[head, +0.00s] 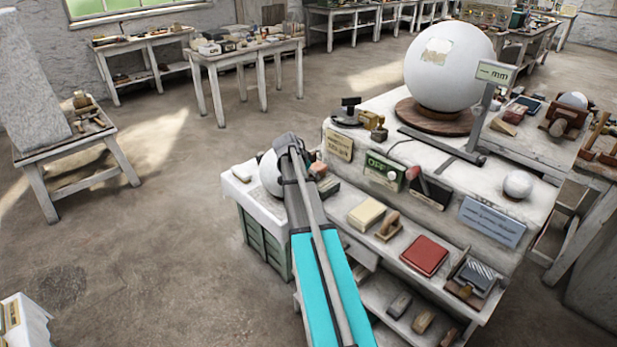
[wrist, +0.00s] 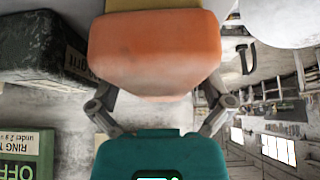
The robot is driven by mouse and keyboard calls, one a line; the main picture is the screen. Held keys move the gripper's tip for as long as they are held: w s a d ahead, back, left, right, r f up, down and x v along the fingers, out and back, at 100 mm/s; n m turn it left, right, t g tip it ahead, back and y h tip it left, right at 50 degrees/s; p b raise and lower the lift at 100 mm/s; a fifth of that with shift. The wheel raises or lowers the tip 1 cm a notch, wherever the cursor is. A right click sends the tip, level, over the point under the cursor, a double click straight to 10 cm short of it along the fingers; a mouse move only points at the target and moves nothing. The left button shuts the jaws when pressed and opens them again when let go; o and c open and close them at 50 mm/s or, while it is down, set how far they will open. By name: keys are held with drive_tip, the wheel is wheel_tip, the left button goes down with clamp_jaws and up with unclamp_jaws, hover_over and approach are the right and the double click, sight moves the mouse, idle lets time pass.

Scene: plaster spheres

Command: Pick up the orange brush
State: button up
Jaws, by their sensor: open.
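The orange brush (wrist: 155,52) is large in the upper middle of the wrist view, with a yellow band along its top edge. My gripper (wrist: 158,98) is open; its two grey fingers stand at the left and right of the brush's lower part. Their tips are partly hidden by it, so I cannot tell whether they touch it. In the head view my gripper (head: 289,147) is at the far left end of the workbench, beside a white sphere (head: 268,172). A small orange patch (head: 318,168) just right of it may be the brush.
Close right of my gripper in the head view are a label block (head: 338,145) and a green sign box (head: 384,170). A large white sphere (head: 449,68) stands on the bench's upper level. A red book (head: 424,255) lies on the lower ledge. Open floor (head: 150,250) lies left.

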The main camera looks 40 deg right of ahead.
sight(313, 168)
drive_tip(key=c, duration=1.2)
drive_tip(key=shift+o, duration=0.2)
drive_tip(key=shift+r, duration=0.2)
wheel_tip(313, 168, up, 3)
drive_tip(key=p, duration=0.3)
drive_tip(key=s+a+r+p, duration=0.4)
drive_tip(key=s+r+p, duration=0.5)
drive_tip(key=s, duration=0.4)
drive_tip(key=shift+s+r+p, duration=0.2)
drive_tip(key=shift+r+p, duration=0.15)
drive_tip(key=shift+p, duration=0.15)
